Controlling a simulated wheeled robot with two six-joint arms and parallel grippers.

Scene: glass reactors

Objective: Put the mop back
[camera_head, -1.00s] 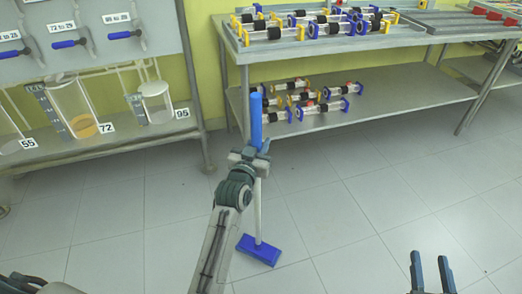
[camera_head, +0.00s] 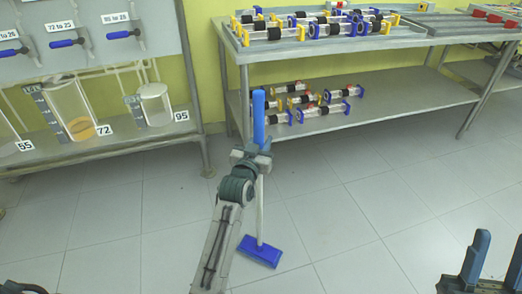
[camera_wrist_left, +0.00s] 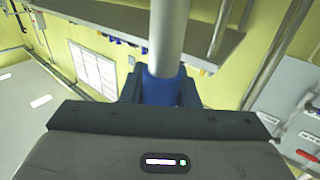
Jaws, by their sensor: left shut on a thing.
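The mop stands nearly upright on the floor, with a blue handle (camera_head: 258,118), a pale pole (camera_head: 260,212) and a flat blue head (camera_head: 260,251) resting on the tiles. In the left wrist view the fingers (camera_wrist_left: 160,92) lie on both sides of a blue part of the mop, and the grey pole (camera_wrist_left: 168,35) runs up out of the picture. My right gripper (camera_head: 492,268) is open and empty at the bottom right.
A metal table (camera_head: 385,106) with glass reactor parts on its top and lower shelf stands behind the mop. A rack (camera_head: 105,143) with glass vessels numbered 55, 72 and 95 stands at the left. The tiled floor (camera_head: 350,225) right of the mop is clear.

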